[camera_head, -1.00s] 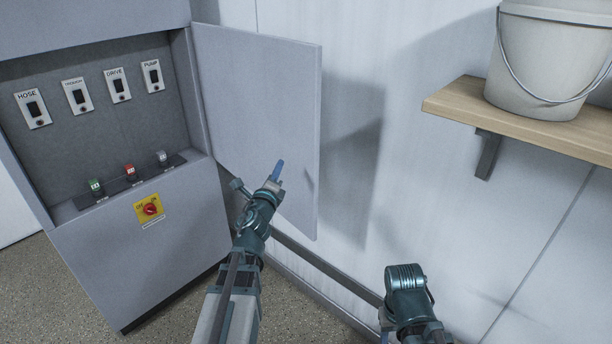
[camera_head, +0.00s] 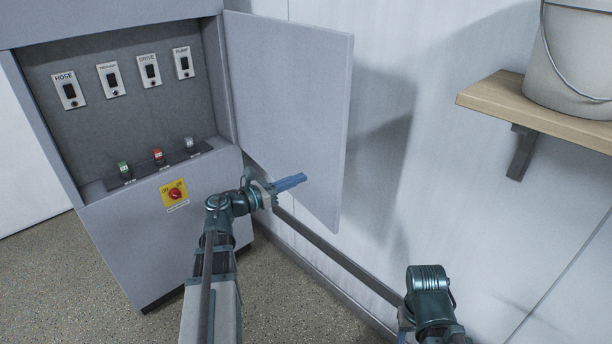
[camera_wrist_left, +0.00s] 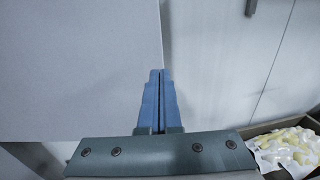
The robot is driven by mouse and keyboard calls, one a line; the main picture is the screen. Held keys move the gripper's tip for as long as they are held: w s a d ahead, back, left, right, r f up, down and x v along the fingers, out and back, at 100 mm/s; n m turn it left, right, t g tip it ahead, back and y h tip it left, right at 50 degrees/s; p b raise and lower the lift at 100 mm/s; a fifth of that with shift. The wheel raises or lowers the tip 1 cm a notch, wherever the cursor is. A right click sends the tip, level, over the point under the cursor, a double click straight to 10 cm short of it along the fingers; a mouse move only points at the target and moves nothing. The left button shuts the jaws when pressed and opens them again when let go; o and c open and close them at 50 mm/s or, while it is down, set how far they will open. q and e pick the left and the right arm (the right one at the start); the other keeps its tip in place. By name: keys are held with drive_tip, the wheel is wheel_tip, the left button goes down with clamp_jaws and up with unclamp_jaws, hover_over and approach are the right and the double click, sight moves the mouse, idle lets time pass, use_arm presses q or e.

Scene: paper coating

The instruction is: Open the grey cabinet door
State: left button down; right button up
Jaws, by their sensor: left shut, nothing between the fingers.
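The grey cabinet (camera_head: 160,245) stands at the left in the head view. Its door (camera_head: 290,100) is swung wide open to the right, and the panel inside shows. My left gripper (camera_head: 303,179) is shut and empty, with its blue fingers in front of the lower part of the door, pointing right. In the left wrist view the shut fingers (camera_wrist_left: 158,95) overlap the edge of the door (camera_wrist_left: 80,70); I cannot tell whether they touch it. My right arm shows at the lower right of the head view, but its fingers are not in view.
Inside the cabinet are several labelled switches (camera_head: 108,78) and a row of small buttons (camera_head: 157,156). A red knob on a yellow plate (camera_head: 174,193) is below. At right, a wooden shelf (camera_head: 490,101) holds a white bucket (camera_head: 570,60).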

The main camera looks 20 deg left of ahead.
sight(339, 162)
use_arm(q)
drive_tip(key=x, duration=1.2)
drive_tip(key=shift+w, duration=0.1)
drive_tip(key=x, duration=1)
drive_tip(key=shift+w, duration=0.25)
drive_tip(key=shift+s+d, duration=0.15)
